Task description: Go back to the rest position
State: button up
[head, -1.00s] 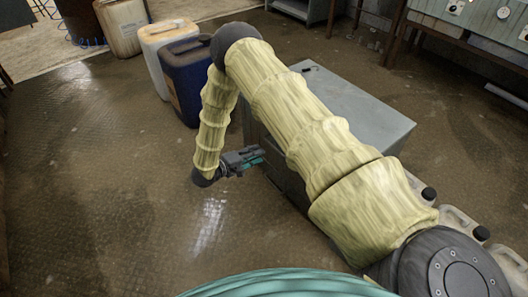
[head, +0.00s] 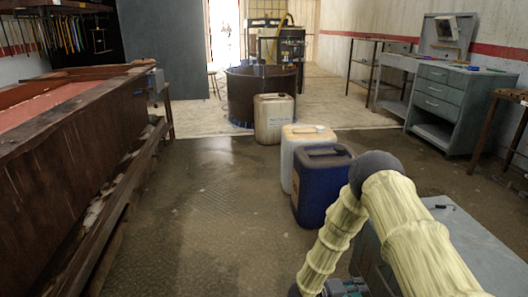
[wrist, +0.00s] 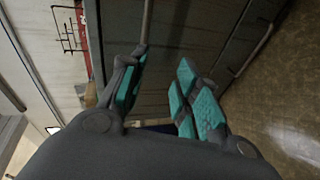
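My gripper (wrist: 164,82) is open in the wrist view. Its teal-padded fingers stand apart, with nothing between them. In the head view only a small part of my gripper (head: 345,288) shows at the bottom edge, and its fingertips are cut off. My arm is bent, with its elbow high over the low grey cabinet (head: 470,240) at lower right. A dark panel with bar handles fills much of the wrist view beyond the fingers.
A blue jerrycan (head: 322,188), a white one (head: 304,138) and a beige one (head: 273,120) stand left of the cabinet. A long wooden trough (head: 70,165) lines the left side. A grey workbench (head: 447,95) stands at back right. Floor between trough and jerrycans is clear.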

jog(key=s+a+f+t+y, duration=0.1)
jog(key=s+a+f+y, duration=0.35)
jog(key=s, duration=0.25)
jog(key=s+a+f+t+y, duration=0.1)
jog(key=s+a+f+y, duration=0.2)
jog(key=s+f+y, duration=0.3)
jog(key=s+a+r+m+g+y, duration=0.1)
jog(key=s+a+g+y, duration=0.15)
jog(key=s, duration=0.95)
jog(key=s+a+r+m+g+y, duration=0.1)
jog(key=s+a+r+g, duration=0.15)
jog(key=s, duration=0.95)
notch_tip(320, 180, up, 27)
jog(key=s+p, duration=0.1)
jog(key=p, duration=2.6)
jog(key=shift+a+g, duration=0.15)
jog(key=shift+g, duration=0.15)
jog(key=shift+f, duration=0.1)
